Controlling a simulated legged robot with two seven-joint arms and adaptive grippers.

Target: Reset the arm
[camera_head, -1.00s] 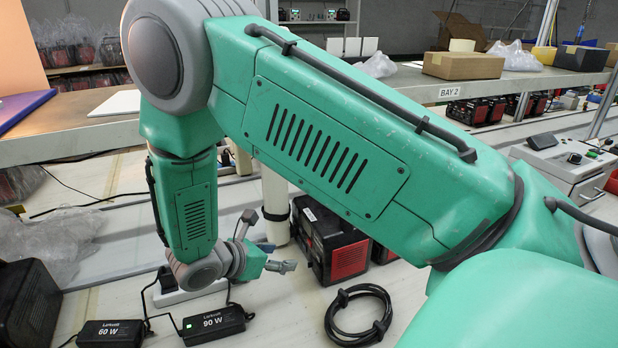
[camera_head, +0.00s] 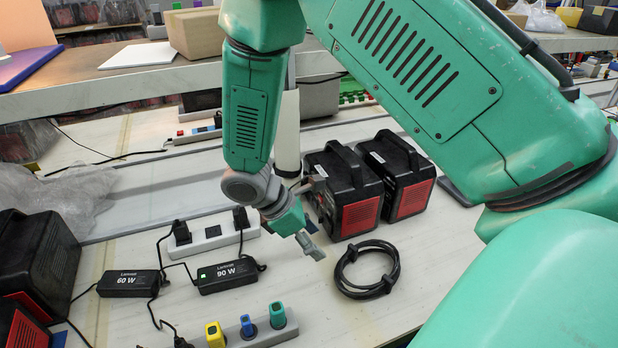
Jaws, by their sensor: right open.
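My right arm comes in from the right as a large green limb and bends down over the bench. My right gripper (camera_head: 311,244) hangs at its end, small and grey. It is open and empty, above the bench between the white power strip and the coiled black cable (camera_head: 366,270). It seems to touch nothing. The gripper's fingers are small in the picture. My left gripper is not in view.
Black-and-red power units (camera_head: 345,190) stand behind the gripper. A white power strip (camera_head: 212,236), a 60 W adapter (camera_head: 128,284) and a 90 W adapter (camera_head: 228,275) lie left. A strip with coloured plugs (camera_head: 247,331) is in front. A shelf (camera_head: 110,100) spans the back.

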